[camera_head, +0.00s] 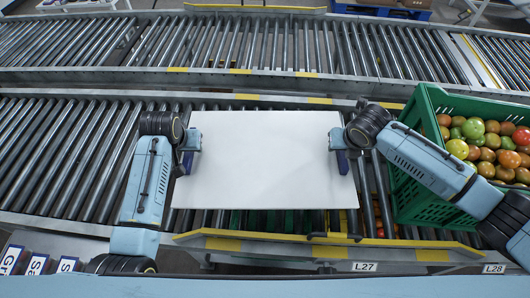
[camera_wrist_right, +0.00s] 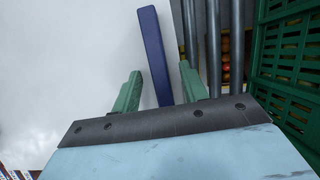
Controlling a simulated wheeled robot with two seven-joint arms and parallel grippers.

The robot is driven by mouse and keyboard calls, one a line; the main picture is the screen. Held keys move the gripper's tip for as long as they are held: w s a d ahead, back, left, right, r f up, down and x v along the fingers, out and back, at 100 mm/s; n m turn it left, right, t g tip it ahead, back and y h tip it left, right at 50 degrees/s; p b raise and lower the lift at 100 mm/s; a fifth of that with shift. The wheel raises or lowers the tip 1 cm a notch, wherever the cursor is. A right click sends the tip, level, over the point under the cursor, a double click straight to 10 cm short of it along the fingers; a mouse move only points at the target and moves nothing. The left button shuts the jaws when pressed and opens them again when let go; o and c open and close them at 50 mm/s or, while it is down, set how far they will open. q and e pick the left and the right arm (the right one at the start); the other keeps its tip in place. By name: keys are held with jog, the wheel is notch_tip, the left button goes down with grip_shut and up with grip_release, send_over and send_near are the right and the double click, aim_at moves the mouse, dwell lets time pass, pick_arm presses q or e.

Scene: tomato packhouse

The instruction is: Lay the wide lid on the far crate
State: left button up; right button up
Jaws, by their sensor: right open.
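The wide white lid (camera_head: 265,155) lies flat across the middle of the near conveyor and hides what is under it. It has a blue grip bar at its right edge, which shows in the right wrist view (camera_wrist_right: 154,55). My right gripper (camera_head: 338,150) is at that edge; its green fingers (camera_wrist_right: 160,92) are apart, one on each side of the bar. My left gripper (camera_head: 188,150) is at the lid's left edge by a blue piece; its finger gap is not clear. A green crate (camera_head: 408,195) of tomatoes stands to the right. I cannot tell which crate is the far one.
Some green shows below the lid's front edge, and a few tomatoes show between bars just right of the lid. A second roller conveyor (camera_head: 280,45) runs behind. A yellow-edged rail (camera_head: 225,243) lies in front. The rollers at left are clear.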

pick_arm(q)
jog(key=shift+c, duration=0.3)
pick_arm(e)
jog(key=shift+c, duration=0.3)
pick_arm(q)
grip_shut()
pick_arm(e)
grip_shut()
